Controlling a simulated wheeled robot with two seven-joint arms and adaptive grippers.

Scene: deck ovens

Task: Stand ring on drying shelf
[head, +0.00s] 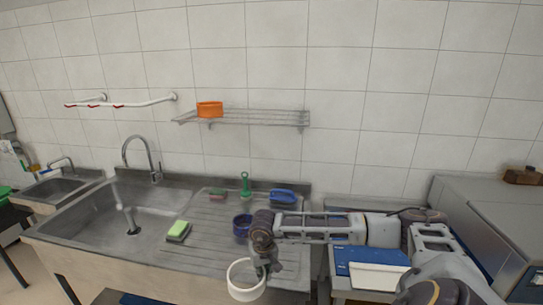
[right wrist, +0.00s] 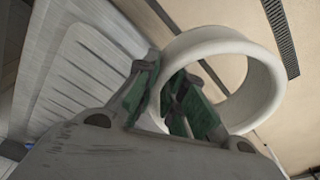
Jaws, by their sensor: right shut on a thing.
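A white ring (head: 233,289) is held in my right gripper (head: 262,268), in front of the sink's drainboard. In the right wrist view the white ring (right wrist: 262,95) is gripped by its wall between the green finger pads of the right gripper (right wrist: 172,100). One finger is inside the ring and the other outside. The drying shelf (head: 262,118) is a wire rack on the tiled wall. My left gripper is not in view.
On the drainboard are a dark blue ring (head: 241,226), a green-yellow sponge (head: 178,231), a green brush (head: 245,186) and a blue brush (head: 284,196). The sink faucet (head: 150,160) rises at the left. A white rail (head: 135,104) is on the wall.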

